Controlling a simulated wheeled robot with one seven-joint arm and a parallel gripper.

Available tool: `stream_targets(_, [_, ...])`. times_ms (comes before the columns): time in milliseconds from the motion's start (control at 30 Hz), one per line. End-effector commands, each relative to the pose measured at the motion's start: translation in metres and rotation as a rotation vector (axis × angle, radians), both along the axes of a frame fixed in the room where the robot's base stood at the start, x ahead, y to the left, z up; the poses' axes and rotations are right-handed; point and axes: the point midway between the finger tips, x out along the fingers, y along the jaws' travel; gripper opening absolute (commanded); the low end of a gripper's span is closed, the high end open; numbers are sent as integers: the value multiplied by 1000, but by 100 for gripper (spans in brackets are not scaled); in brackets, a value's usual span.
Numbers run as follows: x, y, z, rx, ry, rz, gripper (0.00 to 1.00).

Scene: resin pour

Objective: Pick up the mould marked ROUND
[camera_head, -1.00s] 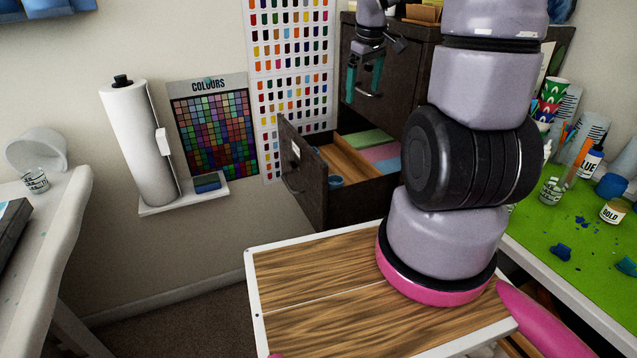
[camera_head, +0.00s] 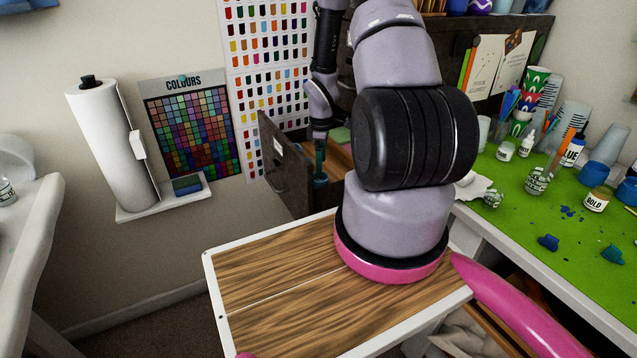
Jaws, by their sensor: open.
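No mould with a readable ROUND mark shows in view. The dark drawer (camera_head: 283,165) stands pulled out of the cabinet, and my arm hides much of its inside. A strip of green (camera_head: 340,134) and a wooden part (camera_head: 340,158) show inside it. My gripper (camera_head: 320,178) points down at the drawer, just behind its front panel, with teal fingers seen nearly edge-on. It is open. I cannot tell what lies between or under the fingers, or whether they touch anything.
A green-topped bench (camera_head: 550,215) with cups, bottles and blue pieces is at the right. A paper roll (camera_head: 112,150) stands on a small wall shelf (camera_head: 165,200) at the left. A white table edge (camera_head: 30,230) is at the far left.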

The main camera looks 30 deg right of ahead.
Motion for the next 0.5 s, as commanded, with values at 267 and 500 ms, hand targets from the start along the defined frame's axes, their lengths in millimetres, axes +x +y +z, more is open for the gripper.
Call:
stream_targets(267, [-2,5,-28,-1,3,0,100])
stream_targets(500, [-3,6,-57,0,1,-2,100])
